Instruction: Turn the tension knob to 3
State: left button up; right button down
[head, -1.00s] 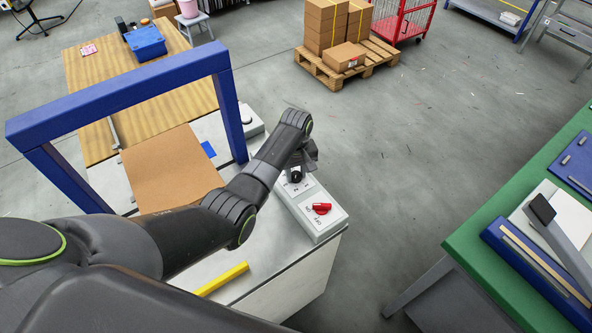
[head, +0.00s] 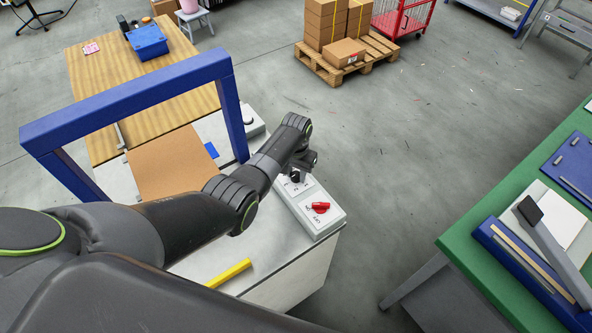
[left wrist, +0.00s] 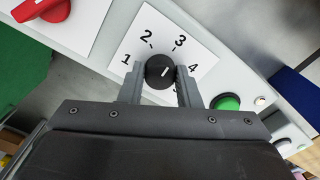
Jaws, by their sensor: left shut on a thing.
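The tension knob (left wrist: 160,72) is a round black knob on a white dial card (left wrist: 150,35) with printed numbers; 1, 2, 3 and 4 are readable. Its short white mark points up and right, roughly toward the 3; I cannot tell whether it lines up exactly. My left gripper (left wrist: 158,82) is shut on the knob, with one finger on each side of it. In the head view, my left gripper (head: 303,160) is over the far end of the control box (head: 322,228), and the knob (head: 295,175) is partly hidden. My right gripper is not in view.
A red switch (head: 320,207) sits on the near end of the same box, labelled OFF. A green button (left wrist: 226,102) lies beside the dial in the wrist view. A blue gantry frame (head: 130,100) stands left of my arm. A green table (head: 460,240) is at right.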

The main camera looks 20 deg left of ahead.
aim_at(296, 174)
pick_arm(q)
jog(key=shift+m, duration=0.5)
jog(key=o, duration=1)
jog(key=shift+r, duration=0.15)
jog(key=shift+r, duration=0.25)
notch_tip(296, 174, up, 17)
jog(key=shift+f+b, duration=0.15)
jog(key=shift+b, duration=0.4)
